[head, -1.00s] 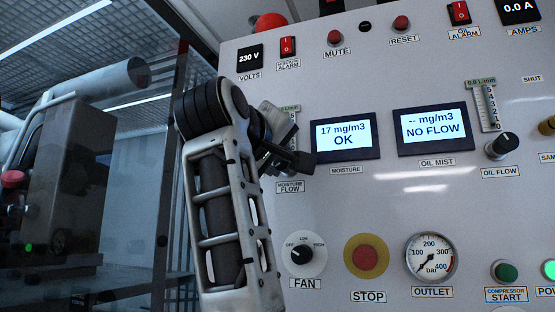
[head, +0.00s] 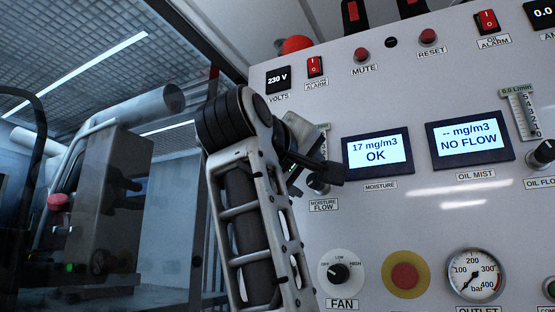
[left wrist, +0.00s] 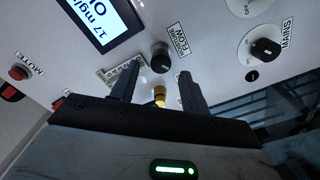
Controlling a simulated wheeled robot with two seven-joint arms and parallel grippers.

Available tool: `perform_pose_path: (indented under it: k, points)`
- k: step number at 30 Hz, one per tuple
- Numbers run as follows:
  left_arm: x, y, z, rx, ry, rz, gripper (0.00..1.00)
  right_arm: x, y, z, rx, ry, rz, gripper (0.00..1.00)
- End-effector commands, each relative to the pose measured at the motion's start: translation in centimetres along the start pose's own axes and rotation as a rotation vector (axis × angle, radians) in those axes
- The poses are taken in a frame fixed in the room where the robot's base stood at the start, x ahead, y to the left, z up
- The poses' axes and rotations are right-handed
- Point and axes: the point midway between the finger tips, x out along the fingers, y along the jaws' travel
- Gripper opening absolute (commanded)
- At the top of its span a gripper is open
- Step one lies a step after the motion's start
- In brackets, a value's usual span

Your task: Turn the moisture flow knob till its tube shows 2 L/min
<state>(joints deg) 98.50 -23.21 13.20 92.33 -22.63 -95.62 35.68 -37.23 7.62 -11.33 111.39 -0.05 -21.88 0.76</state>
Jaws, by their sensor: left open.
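The moisture flow knob (left wrist: 160,58) is black and sits beside its MOISTURE FLOW label (left wrist: 178,40) in the left wrist view. In the head view the knob (head: 318,187) is mostly hidden behind my left gripper (head: 322,170). My left gripper (left wrist: 156,80) is open, its two dark fingers spread toward the panel with the knob seen between and beyond their tips. I see no contact with the knob. The moisture tube (left wrist: 120,74) is partly hidden by a finger, and its reading cannot be made out. The moisture display (head: 378,154) reads 17 mg/m3 OK.
A brass-coloured fitting (left wrist: 159,96) shows between the fingers. The fan knob (head: 339,272), stop button (head: 404,276) and outlet gauge (head: 474,274) lie lower on the panel. The oil flow knob (head: 543,153) is at the right. The MAINS knob (left wrist: 265,48) shows in the wrist view.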

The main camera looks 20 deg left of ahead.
Motion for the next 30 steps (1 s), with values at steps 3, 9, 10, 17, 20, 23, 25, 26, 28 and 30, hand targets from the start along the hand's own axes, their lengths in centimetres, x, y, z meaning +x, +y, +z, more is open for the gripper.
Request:
perform_pose_path:
  k: [3,9,10,17,20,23,25,26,28,30]
  points:
    - [-2.9,-0.3,0.2,-0.001,0.005,0.005,0.46,0.8,-0.1,0.8,0.000,0.004,-0.005,0.00]
    - [-8.0,-0.2,0.2,-0.001,0.006,0.005,0.46,1.3,-0.6,0.5,0.001,0.026,-0.019,0.00]
    - [-8.8,-0.2,0.2,-0.001,0.007,0.006,0.46,1.4,-0.7,0.5,0.001,0.026,-0.021,0.00]
    - [-12.2,-0.5,0.4,-0.001,0.003,0.002,0.46,2.3,-0.8,1.9,0.006,0.034,-0.032,0.00]
    - [-12.9,-0.3,0.3,0.000,0.003,0.003,0.46,2.5,-0.9,2.3,0.011,0.033,-0.037,0.00]
    - [-13.3,-0.2,0.2,0.000,0.002,0.002,0.46,2.6,-1.0,2.2,0.016,0.040,-0.041,0.00]
    - [-13.5,-0.1,0.1,-0.001,0.002,0.001,0.46,2.5,-1.1,1.9,0.018,0.046,-0.042,0.00]
    - [-13.5,-0.1,0.1,-0.001,0.002,0.001,0.46,2.5,-1.1,1.8,0.019,0.049,-0.043,0.00]
    - [-13.5,-0.1,0.0,-0.001,0.002,0.001,0.46,2.4,-1.1,1.5,0.020,0.054,-0.044,0.00]
    - [-13.5,0.0,0.0,-0.001,0.001,0.001,0.46,2.4,-1.1,1.4,0.020,0.055,-0.044,0.00]
